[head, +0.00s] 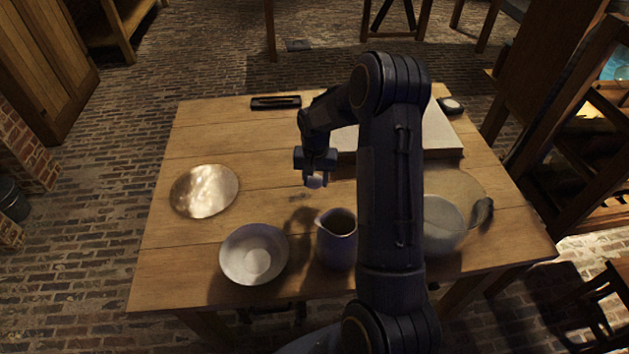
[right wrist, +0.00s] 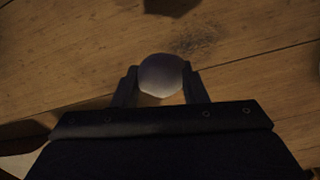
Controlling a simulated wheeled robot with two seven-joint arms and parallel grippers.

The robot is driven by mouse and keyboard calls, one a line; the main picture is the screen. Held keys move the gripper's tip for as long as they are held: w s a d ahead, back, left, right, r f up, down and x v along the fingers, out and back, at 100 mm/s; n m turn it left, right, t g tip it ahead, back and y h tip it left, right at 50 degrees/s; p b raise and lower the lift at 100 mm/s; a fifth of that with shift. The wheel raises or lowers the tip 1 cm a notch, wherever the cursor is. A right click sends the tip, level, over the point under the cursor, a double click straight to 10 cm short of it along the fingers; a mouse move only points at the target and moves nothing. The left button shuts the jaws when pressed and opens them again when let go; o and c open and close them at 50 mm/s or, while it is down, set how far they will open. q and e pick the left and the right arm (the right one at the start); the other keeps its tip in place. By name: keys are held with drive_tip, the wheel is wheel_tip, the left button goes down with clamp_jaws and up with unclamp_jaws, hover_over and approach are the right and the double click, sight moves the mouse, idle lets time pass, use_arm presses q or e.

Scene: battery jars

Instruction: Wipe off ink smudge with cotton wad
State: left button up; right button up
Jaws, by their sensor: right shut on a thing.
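My right gripper (head: 315,180) is shut on a pale, rounded cotton wad (head: 314,182), above the middle of the wooden table (head: 190,255). In the right wrist view the wad (right wrist: 162,75) sits between the two fingertips (right wrist: 160,88). A faint dark smudge (right wrist: 195,40) shows on the wood just beyond the wad in that view. In the head view a faint dark mark (head: 299,197) lies just below and left of the wad. The wad looks apart from the smudge; its exact height is hard to tell. My left gripper is not in view.
A jug (head: 336,248) and a white bowl (head: 254,255) stand near the front edge. A shiny round plate (head: 204,191) lies left. A glass vessel (head: 443,228) is partly behind my arm. A pale slab (head: 440,135) and a dark tray (head: 276,103) lie at the back.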

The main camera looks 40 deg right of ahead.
sight(315, 178)
drive_tip(key=shift+r+p, duration=0.95)
drive_tip(key=shift+r, duration=0.95)
drive_tip(key=shift+a, duration=0.1)
